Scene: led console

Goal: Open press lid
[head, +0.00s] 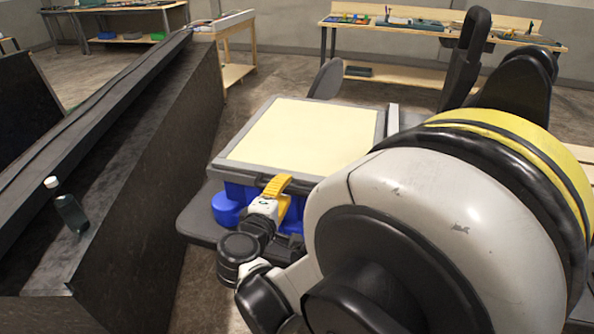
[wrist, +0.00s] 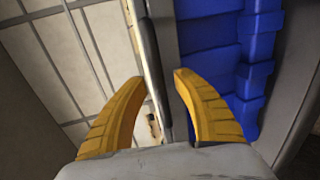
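The press is a low unit with a flat cream lid (head: 300,132) in a grey frame, with blue parts (head: 228,206) beneath. The lid lies flat in the head view. My gripper (head: 279,182) is at the lid's front edge, its yellow fingers pointing toward it. In the wrist view my gripper (wrist: 157,77) has its two yellow fingers spread apart. A thin dark grey bar (wrist: 148,65) and a grey edge run between them, with gaps beside the fingers. The blue ridged body (wrist: 212,55) is to the right. The gripper's contact with the bar is not clear.
A long dark counter (head: 150,150) runs along the left, with a dark bottle (head: 70,210) on it. Workbenches (head: 425,35) stand at the back. A grey chair back (head: 327,78) is behind the press. My arm covers the right side.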

